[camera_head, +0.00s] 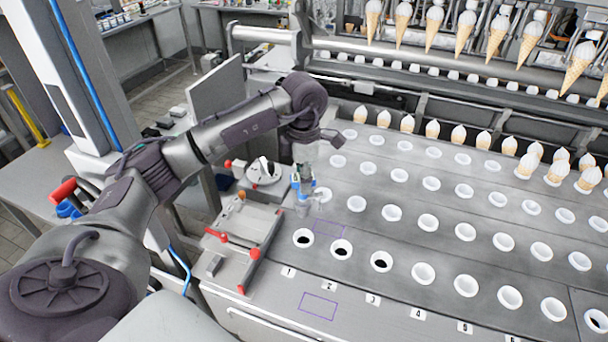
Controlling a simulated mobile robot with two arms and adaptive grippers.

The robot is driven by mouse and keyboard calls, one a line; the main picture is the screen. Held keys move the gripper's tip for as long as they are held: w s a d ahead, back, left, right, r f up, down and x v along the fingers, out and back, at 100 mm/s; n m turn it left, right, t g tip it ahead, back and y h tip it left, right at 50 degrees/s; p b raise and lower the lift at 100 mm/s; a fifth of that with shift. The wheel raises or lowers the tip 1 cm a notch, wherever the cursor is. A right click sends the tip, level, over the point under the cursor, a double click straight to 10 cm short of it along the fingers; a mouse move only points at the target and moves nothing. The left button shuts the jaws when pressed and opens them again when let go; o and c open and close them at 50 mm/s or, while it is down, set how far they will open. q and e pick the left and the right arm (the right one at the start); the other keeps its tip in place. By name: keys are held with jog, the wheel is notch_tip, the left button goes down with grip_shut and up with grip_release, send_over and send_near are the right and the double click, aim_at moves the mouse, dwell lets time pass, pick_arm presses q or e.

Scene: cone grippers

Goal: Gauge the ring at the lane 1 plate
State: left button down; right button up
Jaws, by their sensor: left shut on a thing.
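The lane 1 ring (303,238) is a white ring with a dark centre, set in the metal plate (400,302) behind the "1" label (288,271). My left gripper (304,178) is above and behind that ring in the head view, pointing down. It is shut on a small blue and grey tool (303,196), whose lower end hangs apart from the lane 1 ring in the picture. The exact height of the tool above the plate is hard to tell. My right gripper is not in view.
Several more white rings fill the plate; the lane 2 ring (341,250) and lane 3 ring (381,262) also have dark centres. A fixture with red knobs (236,240) stands left of lane 1. Cones (458,134) stand in the back rows, and others hang above.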

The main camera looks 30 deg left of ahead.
aim_at(304, 217)
pick_arm(q)
jog(key=shift+f+b, duration=0.3)
jog(key=shift+f, duration=0.4)
jog(key=shift+f+b, duration=0.4)
jog(key=shift+f, duration=0.25)
jog(key=shift+f+b, duration=1.35)
jog(key=shift+f, duration=1)
notch_tip(304, 217, down, 2)
jog(key=shift+b, duration=0.6)
notch_tip(304, 217, down, 3)
jog(key=b, duration=0.2)
jog(key=shift+f+b, duration=0.2)
jog(key=shift+b, duration=0.2)
jog(key=shift+f+b, duration=0.4)
jog(key=shift+f, duration=0.1)
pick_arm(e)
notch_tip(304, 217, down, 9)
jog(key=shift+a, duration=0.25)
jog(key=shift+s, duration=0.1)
pick_arm(q)
jog(key=c, duration=0.7)
grip_release()
